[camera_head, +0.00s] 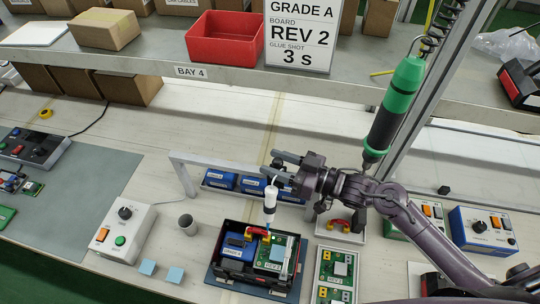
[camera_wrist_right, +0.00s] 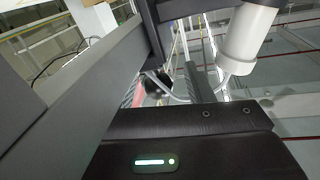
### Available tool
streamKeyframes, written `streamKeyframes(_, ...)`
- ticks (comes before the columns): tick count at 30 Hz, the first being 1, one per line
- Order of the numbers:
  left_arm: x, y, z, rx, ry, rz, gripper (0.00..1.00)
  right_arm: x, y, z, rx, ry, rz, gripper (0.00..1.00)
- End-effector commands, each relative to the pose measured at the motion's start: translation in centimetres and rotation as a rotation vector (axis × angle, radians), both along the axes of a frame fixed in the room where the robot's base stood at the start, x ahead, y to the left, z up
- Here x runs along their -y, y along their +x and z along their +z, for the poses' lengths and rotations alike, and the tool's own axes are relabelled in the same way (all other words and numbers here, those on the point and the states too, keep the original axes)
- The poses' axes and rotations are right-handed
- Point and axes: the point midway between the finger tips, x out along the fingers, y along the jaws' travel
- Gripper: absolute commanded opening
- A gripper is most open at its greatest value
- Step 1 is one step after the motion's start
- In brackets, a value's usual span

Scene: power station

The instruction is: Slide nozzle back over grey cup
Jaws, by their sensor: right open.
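The nozzle (camera_head: 270,197) is a white cylinder with a narrow lower end, upright above the black tray (camera_head: 228,262) with the green board (camera_head: 272,254). It also shows as a white cylinder in the right wrist view (camera_wrist_right: 247,38). The grey cup (camera_head: 187,224) stands on the table left of the tray, well apart from the nozzle. My right gripper (camera_head: 274,165) is open, just above the nozzle at the right end of the white frame (camera_head: 212,159). Whether its fingers touch anything is unclear. My left gripper is not in view.
A green-black driver (camera_head: 395,108) hangs close above my right arm. The table behind the frame is mostly clear.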

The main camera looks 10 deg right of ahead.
Motion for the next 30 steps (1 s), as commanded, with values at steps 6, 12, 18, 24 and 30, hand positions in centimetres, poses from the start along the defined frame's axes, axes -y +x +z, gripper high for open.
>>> streamKeyframes(6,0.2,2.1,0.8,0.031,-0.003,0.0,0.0,-1.4,1.0,0.0,0.0,0.0,-0.001,0.47)
streamKeyframes(12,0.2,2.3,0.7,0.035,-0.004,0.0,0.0,-1.5,1.0,-0.1,-0.001,-0.001,0.0,0.47)
streamKeyframes(18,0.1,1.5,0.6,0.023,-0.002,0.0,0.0,-1.5,1.0,-0.1,-0.001,-0.001,0.0,0.29)
streamKeyframes(24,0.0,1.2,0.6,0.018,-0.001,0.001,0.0,-1.5,1.0,0.0,-0.001,-0.001,-0.001,0.03)
streamKeyframes(30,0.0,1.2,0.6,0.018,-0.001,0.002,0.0,-1.5,1.0,0.0,-0.001,-0.001,-0.001,0.0)
